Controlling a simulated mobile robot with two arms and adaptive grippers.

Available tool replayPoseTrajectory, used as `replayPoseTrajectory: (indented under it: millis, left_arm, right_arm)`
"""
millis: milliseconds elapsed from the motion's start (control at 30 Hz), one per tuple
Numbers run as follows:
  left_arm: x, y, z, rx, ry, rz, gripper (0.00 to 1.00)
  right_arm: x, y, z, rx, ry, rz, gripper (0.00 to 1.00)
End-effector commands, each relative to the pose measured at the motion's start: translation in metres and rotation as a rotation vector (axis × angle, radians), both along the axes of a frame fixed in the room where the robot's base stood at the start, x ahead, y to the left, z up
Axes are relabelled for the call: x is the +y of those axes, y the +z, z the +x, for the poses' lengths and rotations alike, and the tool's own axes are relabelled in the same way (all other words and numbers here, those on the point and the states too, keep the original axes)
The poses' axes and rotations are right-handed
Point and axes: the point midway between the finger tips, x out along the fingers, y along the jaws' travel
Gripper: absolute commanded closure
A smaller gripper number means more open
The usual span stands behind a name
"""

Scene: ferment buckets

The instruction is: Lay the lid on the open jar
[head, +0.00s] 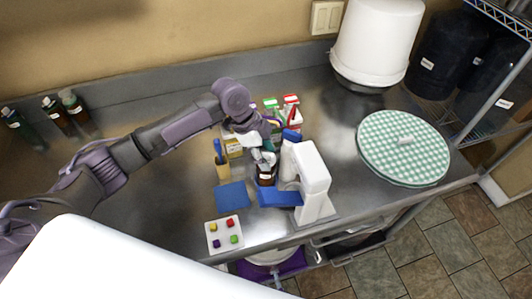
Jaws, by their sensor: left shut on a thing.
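A dark brown jar (267,180) with a pale label stands on the steel counter, left of a white machine. My left gripper (263,158) is directly over the top of the jar, pointing down. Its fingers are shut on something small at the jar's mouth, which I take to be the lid. The fingers hide the lid and the jar's rim, so I cannot tell whether the lid touches the jar. My right gripper is not in view.
A white machine with blue parts (314,180) stands close right of the jar. A wooden cup (222,168), a blue mat (232,196) and a button board (223,235) lie left. Small boxes (290,100) stand behind. A green checked round cloth (403,147) lies right.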

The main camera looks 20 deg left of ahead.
Motion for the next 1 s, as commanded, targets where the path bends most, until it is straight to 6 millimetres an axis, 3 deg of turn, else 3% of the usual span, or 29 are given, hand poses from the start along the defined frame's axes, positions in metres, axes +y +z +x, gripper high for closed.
replayPoseTrajectory:
  millis: [1000]
  left_arm:
    - [0.0001,0.0013,0.0,0.0,0.0,0.0,0.67]
  right_arm:
    - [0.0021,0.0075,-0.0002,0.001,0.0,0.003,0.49]
